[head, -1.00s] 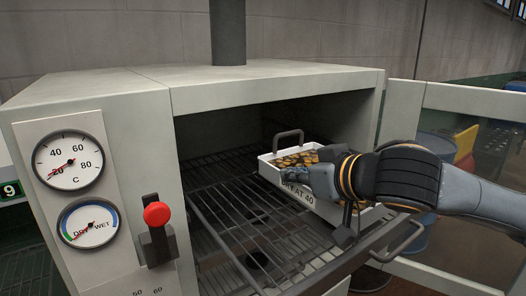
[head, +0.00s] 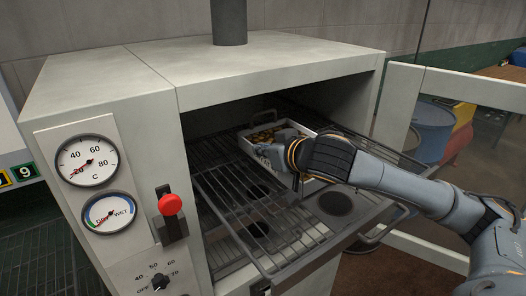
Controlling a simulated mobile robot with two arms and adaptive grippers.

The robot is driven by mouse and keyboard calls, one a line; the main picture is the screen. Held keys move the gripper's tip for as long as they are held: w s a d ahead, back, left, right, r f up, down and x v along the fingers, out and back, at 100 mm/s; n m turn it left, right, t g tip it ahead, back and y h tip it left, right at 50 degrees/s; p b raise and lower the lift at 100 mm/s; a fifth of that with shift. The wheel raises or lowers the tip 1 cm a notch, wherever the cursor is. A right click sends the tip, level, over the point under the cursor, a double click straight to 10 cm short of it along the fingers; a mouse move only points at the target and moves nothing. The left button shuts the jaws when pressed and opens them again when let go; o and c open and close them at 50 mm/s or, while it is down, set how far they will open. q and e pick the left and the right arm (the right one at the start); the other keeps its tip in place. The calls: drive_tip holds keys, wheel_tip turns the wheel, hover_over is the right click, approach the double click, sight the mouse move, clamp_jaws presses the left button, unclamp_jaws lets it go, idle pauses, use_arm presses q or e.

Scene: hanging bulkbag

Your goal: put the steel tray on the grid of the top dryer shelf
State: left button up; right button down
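The steel tray (head: 256,151) is a shallow, light metal box with brownish-yellow pieces in it and a dark loop handle at its far end. It is inside the dryer's open chamber, over the right part of the top shelf's wire grid (head: 230,192). It looks about level; I cannot tell whether its underside touches the grid. My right gripper (head: 277,167) is at the tray's near side and appears shut on it. Its fingertips and the near handle are largely hidden by the gripper itself. My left gripper is not in view.
The dryer's grey housing (head: 262,65) frames the opening above and to the left. A red-knobbed lever (head: 171,205) stands on its front panel. The open door (head: 455,91) is at the right, close to my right arm. The grid left of the tray is bare.

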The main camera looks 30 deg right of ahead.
drive_tip(key=shift+d+f, duration=0.1)
drive_tip(key=shift+f, duration=0.55)
drive_tip(key=shift+f, duration=0.15)
drive_tip(key=c, duration=1.5)
unclamp_jaws()
drive_tip(key=shift+s, duration=0.1)
